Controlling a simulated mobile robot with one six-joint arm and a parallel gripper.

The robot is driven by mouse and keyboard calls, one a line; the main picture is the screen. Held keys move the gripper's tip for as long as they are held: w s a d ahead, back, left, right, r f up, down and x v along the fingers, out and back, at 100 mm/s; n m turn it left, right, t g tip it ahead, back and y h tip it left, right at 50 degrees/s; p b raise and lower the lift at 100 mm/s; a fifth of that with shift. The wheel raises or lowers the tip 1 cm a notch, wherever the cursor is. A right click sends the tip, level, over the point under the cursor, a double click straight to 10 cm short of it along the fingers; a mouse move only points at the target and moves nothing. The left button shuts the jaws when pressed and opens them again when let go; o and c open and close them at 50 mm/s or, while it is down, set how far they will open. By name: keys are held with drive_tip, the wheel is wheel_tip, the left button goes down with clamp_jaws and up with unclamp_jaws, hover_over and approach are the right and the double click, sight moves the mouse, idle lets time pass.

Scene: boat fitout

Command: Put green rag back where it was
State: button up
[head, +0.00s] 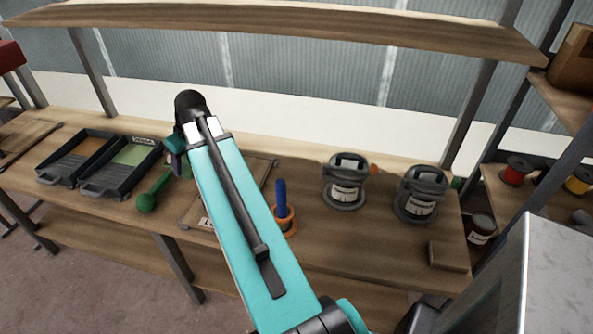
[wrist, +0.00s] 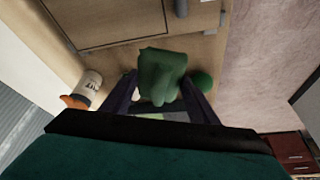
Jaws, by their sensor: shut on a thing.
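The green rag (wrist: 162,75) is pinched between the two dark fingers of my gripper (wrist: 160,98) in the wrist view. It bulges out beyond the fingertips, above the wooden bench top. In the head view my gripper (head: 178,160) is mostly behind my own arm, over the bench to the right of the trays. A bit of green (head: 186,166) shows there, but I cannot tell whether it is the rag.
Two black trays, one orange-brown inside (head: 78,148) and one green inside (head: 133,154), stand left. A green round-ended tool (head: 150,196) lies near them. A blue-and-orange item (head: 283,205) and two dark canisters (head: 345,183) (head: 420,195) stand right. A shelf (head: 300,25) runs above.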

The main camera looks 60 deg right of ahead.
drive_tip(key=s+d+f, duration=0.1)
drive_tip(key=s+d, duration=0.9)
drive_tip(key=d, duration=0.5)
drive_tip(key=s+d+f, duration=0.2)
drive_tip(key=s+d, duration=0.9)
drive_tip(key=d, duration=0.4)
drive_tip(key=shift+s+d+m, duration=0.3)
drive_tip(key=shift+d, duration=0.1)
drive_tip(key=shift+f, duration=0.2)
drive_tip(key=shift+f+p, duration=0.5)
drive_tip(key=shift+f, duration=2.5)
drive_tip(key=shift+f+p, duration=0.5)
drive_tip(key=shift+f, duration=1.4)
drive_tip(key=shift+f, duration=0.1)
